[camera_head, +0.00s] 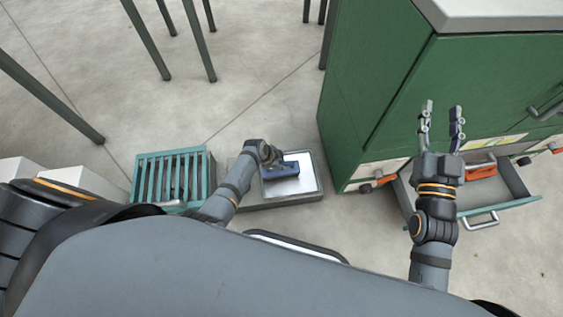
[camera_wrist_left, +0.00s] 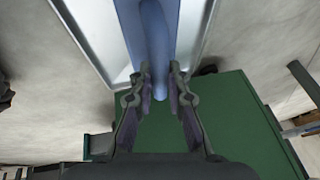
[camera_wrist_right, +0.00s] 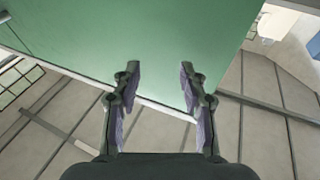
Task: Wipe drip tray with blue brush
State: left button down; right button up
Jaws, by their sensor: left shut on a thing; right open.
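The blue brush (camera_head: 283,170) is over the drip tray (camera_head: 305,186), a shallow tray with a pale, shiny inside and a grey rim. My left gripper (camera_head: 272,157) is shut on the brush. In the left wrist view the brush (camera_wrist_left: 152,40) runs between the fingers (camera_wrist_left: 158,88), with the tray's white surface (camera_wrist_left: 100,30) behind it. I cannot tell whether the brush touches the tray. My right gripper (camera_head: 441,118) is open and empty in front of the green cabinet. Its spread fingers (camera_wrist_right: 158,85) also show in the right wrist view.
The green cabinet (camera_head: 390,75) stands right of the tray. An open drawer (camera_head: 515,180) with orange-handled items juts out below my right gripper. A teal slatted crate (camera_head: 150,175) stands left of the tray. Dark posts (camera_head: 150,40) rise at the upper left. Concrete floor (camera_head: 260,90) is clear behind the tray.

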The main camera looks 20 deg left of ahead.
pick_arm(q)
jog(key=shift+r, duration=0.25)
jog(key=shift+r+p, duration=0.3)
jog(key=shift+p, duration=0.15)
jog(key=shift+r, duration=0.2)
jog(key=shift+r+p, duration=0.35)
jog(key=shift+p, duration=0.2)
pick_arm(e)
jog(key=shift+s+f+g, duration=1.35)
jog(key=shift+f+g, duration=0.8)
jog(key=shift+f, duration=2.5)
jog(key=shift+s+f+g, duration=1.35)
jog(key=shift+f+g, duration=0.8)
jog(key=shift+f, duration=2.45)
pick_arm(q)
jog(key=shift+r, duration=0.25)
jog(key=shift+r+p, duration=0.15)
jog(key=shift+p, duration=0.25)
jog(key=shift+r, duration=0.15)
jog(key=shift+r+p, duration=0.5)
jog(key=shift+p, duration=0.1)
jog(key=shift+r+p, duration=0.65)
jog(key=shift+r, duration=0.25)
pick_arm(e)
jog(key=s+a+f+g, duration=0.2)
jog(key=s+f+g, duration=0.6)
jog(key=s, duration=0.5)
jog(key=shift+s+f+m, duration=0.25)
jog(key=shift+s+m, duration=0.05)
jog(key=shift+s, duration=0.1)
